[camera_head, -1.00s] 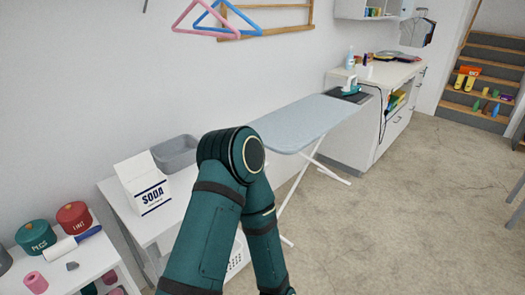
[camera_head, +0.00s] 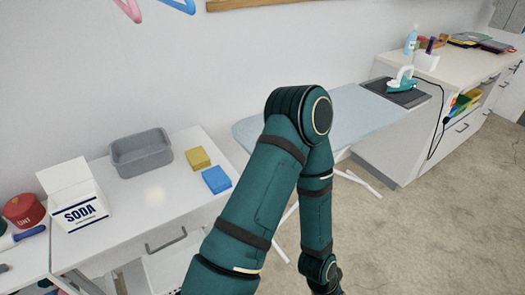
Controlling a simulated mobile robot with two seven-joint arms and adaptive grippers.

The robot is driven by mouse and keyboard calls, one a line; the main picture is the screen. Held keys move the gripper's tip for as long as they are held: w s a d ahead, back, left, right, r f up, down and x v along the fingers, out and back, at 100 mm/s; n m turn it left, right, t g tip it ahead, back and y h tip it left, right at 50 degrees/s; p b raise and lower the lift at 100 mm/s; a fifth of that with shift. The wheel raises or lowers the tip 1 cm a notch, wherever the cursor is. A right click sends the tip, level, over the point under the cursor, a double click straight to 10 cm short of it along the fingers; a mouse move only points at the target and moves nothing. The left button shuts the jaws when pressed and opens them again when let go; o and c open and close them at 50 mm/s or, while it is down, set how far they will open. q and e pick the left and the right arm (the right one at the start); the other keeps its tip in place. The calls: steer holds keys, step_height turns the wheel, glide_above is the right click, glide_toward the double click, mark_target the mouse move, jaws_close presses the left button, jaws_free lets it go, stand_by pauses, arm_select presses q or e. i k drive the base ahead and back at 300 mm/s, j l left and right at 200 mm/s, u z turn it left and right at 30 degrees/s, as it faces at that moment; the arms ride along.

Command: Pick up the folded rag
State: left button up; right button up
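Two small flat squares lie side by side on the white table (camera_head: 150,202): a yellow one (camera_head: 198,158) and a blue one (camera_head: 216,179). They look like folded cloths, but I cannot tell for sure which is the folded rag. Both are in plain view, just left of my raised arm. One of my dark green arms rises from the bottom, bends at the elbow and drops out of the picture at the bottom. Neither gripper is in view.
A grey bin (camera_head: 141,154) and a white SODA box (camera_head: 75,200) stand on the same table. The ironing board (camera_head: 365,118) is partly behind my arm. An iron (camera_head: 402,80) stands near the cabinet counter. A red canister (camera_head: 22,209) is at far left. Floor at right is clear.

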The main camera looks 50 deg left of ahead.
mark_target(217, 179)
steer(key=i+l+u, duration=0.1)
steer(key=i+u, duration=0.2)
steer(key=i, duration=0.25)
steer(key=i+l+u, duration=0.3)
steer(key=i, duration=0.2)
steer(key=j+u, duration=0.1)
steer(key=u, duration=1.5)
